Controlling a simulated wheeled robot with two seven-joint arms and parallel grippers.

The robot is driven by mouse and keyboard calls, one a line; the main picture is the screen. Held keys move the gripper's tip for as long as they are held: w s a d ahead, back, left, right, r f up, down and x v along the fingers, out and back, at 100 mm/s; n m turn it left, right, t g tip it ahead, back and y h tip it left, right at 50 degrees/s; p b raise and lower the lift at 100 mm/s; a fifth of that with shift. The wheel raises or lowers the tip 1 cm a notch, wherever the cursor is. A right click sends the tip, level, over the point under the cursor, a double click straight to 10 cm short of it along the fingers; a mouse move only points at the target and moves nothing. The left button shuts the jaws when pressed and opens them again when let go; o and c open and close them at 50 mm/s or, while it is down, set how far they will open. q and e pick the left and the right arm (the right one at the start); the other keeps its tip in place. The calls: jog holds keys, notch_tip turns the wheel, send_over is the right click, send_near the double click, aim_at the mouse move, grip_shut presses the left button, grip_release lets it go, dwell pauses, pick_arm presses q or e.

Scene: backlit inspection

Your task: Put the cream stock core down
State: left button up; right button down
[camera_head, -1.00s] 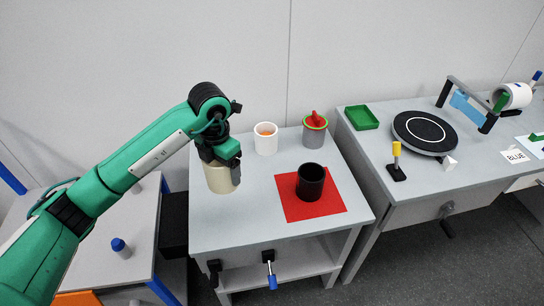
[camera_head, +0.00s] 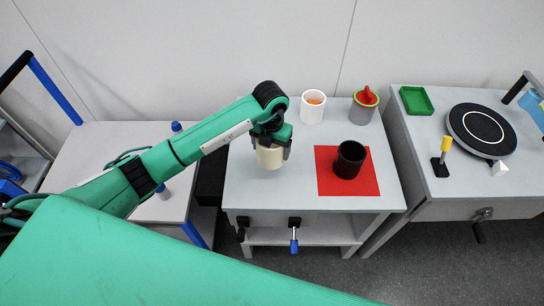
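The cream stock core (camera_head: 269,157) is a short cream cylinder at the left part of the middle grey table (camera_head: 300,187). My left gripper (camera_head: 271,146) comes down over it from above, with a dark finger on each side of it. The core is upright; whether its base touches the table top I cannot tell. The gripper hides the core's upper part. My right gripper is not in view.
A black cup (camera_head: 350,160) stands on a red mat (camera_head: 330,184) to the right. A white cup (camera_head: 312,107) and a grey can with a red item (camera_head: 364,103) stand behind. A green tray (camera_head: 416,100) and a round turntable (camera_head: 481,130) are on the right table.

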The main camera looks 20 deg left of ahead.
pick_arm(q)
notch_tip(320, 180, down, 6)
jog(key=shift+f+p, duration=0.2)
jog(key=shift+p, duration=0.15)
